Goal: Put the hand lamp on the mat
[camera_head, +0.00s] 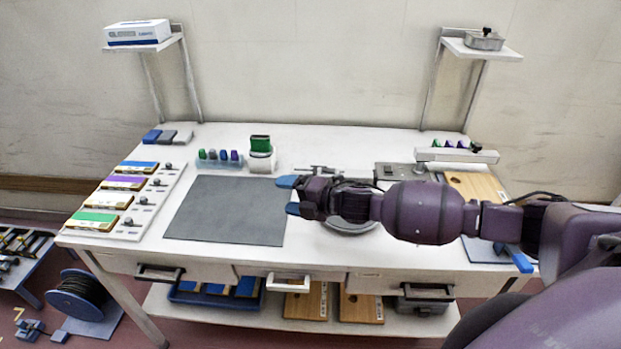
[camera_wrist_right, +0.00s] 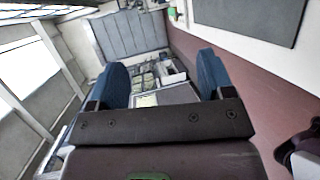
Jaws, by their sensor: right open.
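The mat (camera_head: 225,212) is a dark grey sheet lying flat on the left-middle of the white table; a dark panel that looks like it also shows in the right wrist view (camera_wrist_right: 250,14). My right gripper (camera_head: 284,195) reaches in from the right, with its blue fingers at the mat's right edge in the picture. It is open, and nothing sits between its fingers in the right wrist view (camera_wrist_right: 162,78). I cannot pick out the hand lamp for certain. A blue-ended item (camera_head: 519,259) at the table's front right is partly hidden by my arm. My left gripper is not in view.
A round grey plate (camera_head: 350,227) lies partly under my right arm. A grey box device (camera_head: 398,172) stands behind the arm. A green-topped container (camera_head: 261,150) stands behind the mat. The mat is bare.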

